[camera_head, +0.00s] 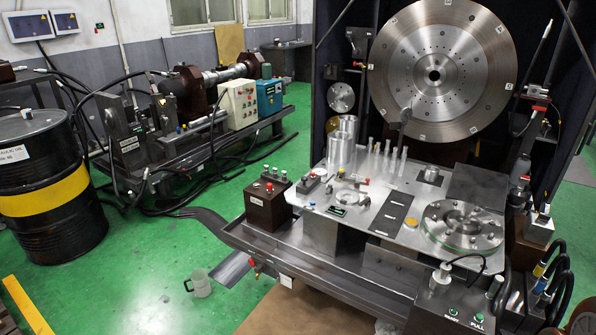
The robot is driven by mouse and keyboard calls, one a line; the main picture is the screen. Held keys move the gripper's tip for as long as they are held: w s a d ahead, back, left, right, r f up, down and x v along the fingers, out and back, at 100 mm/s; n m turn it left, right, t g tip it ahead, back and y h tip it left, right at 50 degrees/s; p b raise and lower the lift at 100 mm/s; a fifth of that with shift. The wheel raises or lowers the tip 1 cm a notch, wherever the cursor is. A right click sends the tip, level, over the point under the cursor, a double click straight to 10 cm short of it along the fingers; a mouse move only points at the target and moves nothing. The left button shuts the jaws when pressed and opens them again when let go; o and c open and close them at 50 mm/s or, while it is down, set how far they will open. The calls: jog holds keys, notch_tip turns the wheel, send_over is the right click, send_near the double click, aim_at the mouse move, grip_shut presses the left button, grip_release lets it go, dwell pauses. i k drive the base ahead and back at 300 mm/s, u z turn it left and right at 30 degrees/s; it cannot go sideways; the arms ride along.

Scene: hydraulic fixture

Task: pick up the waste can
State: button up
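Nothing in the camera_head view is clearly labelled as a waste can. A small pale mug-like can (200,283) with a handle at its left stands upright on the green floor, left of the fixture. Plain metal cylinders (341,153) stand at the back left of the fixture's top plate; I cannot tell whether one of them is the waste can. A large black drum (45,190) with a yellow band and an oil label stands at the far left. My gripper is not in view.
The metal fixture bench (330,262) fills the centre and right, with a control box (455,308) at its front right. A large perforated disc (440,75) stands behind it. A hydraulic rig (170,120) with hoses is at the back left. Green floor (130,285) is open at lower left.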

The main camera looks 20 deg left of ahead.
aim_at(199, 278)
jog(key=u, duration=0.5)
jog(key=i, duration=1.45)
jog(key=u, duration=2)
jog(key=i, duration=1.4)
jog(key=u, duration=0.75)
